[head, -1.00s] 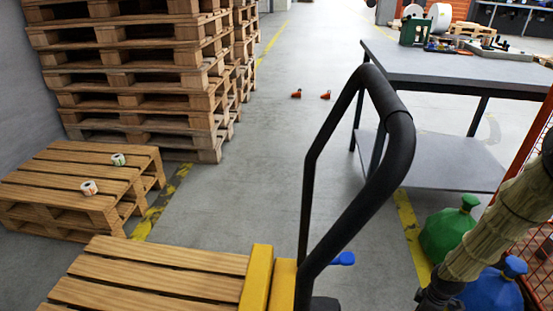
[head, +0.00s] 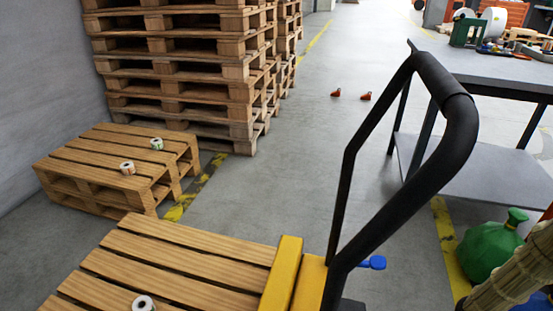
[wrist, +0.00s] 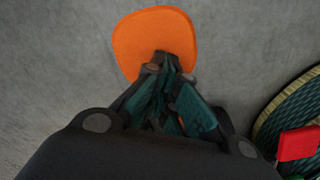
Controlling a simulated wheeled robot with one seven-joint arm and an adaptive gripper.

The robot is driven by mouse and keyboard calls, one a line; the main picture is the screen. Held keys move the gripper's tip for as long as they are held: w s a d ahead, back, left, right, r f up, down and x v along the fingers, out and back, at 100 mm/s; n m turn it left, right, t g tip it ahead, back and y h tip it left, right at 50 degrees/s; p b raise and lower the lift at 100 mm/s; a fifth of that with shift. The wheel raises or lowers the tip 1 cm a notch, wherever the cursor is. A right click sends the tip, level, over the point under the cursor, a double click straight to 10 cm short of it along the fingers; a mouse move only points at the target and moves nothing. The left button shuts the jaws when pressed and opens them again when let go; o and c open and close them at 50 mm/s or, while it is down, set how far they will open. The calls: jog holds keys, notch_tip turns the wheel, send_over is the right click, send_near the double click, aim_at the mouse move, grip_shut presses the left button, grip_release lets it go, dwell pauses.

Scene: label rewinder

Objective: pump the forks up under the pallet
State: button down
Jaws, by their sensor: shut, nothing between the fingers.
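The wooden pallet (head: 175,262) lies at the bottom left of the head view, with a yellow part (head: 284,280) of the pallet truck at its right end. The truck's black loop handle (head: 447,88) rises tilted beside it, with a small blue lever (head: 372,262) low down. How high the forks sit cannot be seen. My gripper (wrist: 165,68) shows only in the wrist view, its teal fingers together and empty. An orange rounded plate (wrist: 153,35) is just beyond the fingertips; whether they touch cannot be told.
A low pallet stack (head: 75,158) and a tall one (head: 180,75) stand at the left. Two small orange pieces (head: 365,96) lie on the open floor behind.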

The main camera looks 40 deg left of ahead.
notch_tip(320, 180, up, 13)
jog(key=p, duration=0.9)
jog(key=shift+p, duration=0.3)
jog(key=shift+f, duration=0.2)
notch_tip(320, 180, down, 14)
jog(key=b, duration=0.7)
jog(key=shift+s+r, duration=0.15)
notch_tip(320, 180, up, 14)
jog(key=p, duration=1)
jog(key=shift+w, duration=0.2)
